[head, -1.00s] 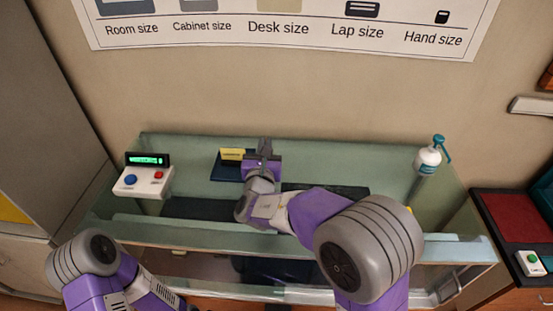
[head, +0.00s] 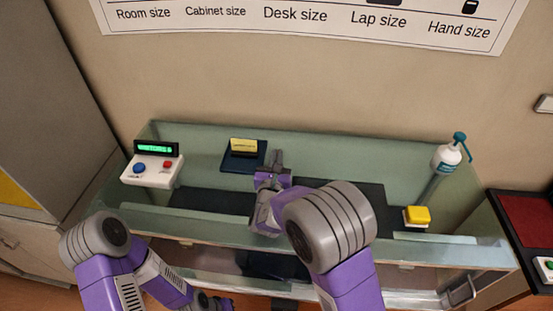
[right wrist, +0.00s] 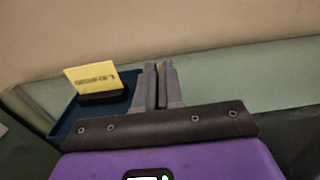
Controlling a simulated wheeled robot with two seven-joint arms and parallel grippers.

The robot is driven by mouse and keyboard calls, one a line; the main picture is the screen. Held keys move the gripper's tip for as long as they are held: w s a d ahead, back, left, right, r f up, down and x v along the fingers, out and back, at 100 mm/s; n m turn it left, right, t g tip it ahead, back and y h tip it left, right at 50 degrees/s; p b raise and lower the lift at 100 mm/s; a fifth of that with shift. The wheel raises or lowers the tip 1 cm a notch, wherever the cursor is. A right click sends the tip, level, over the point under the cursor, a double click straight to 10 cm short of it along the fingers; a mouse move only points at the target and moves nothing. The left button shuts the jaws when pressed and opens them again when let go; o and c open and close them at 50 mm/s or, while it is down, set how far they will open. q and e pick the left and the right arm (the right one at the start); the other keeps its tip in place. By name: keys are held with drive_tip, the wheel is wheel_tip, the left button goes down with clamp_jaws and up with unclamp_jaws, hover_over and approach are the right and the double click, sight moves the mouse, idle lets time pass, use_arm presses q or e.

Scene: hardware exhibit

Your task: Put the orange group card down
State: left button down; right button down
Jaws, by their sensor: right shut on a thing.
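My right gripper (head: 277,158) is over the glass case, just right of a dark blue tray (head: 230,163). In the right wrist view its two grey fingers (right wrist: 160,68) are closed together. A thin orange sliver (right wrist: 161,66) shows between their tips; it fits the orange group card seen edge-on, its face hidden. A yellow card (head: 243,146) stands upright in a black holder on the tray, left of the fingers; it also shows in the right wrist view (right wrist: 92,77). My left arm is low at the left; its gripper end is partly cut off, fingers not discernible.
A dark strip (head: 365,197) lies between.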

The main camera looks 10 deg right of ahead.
drive_tip(key=shift+r, duration=0.1)
drive_tip(key=c, duration=1.7)
unclamp_jaws()
drive_tip(key=shift+f, duration=0.2)
drive_tip(key=o, duration=0.4)
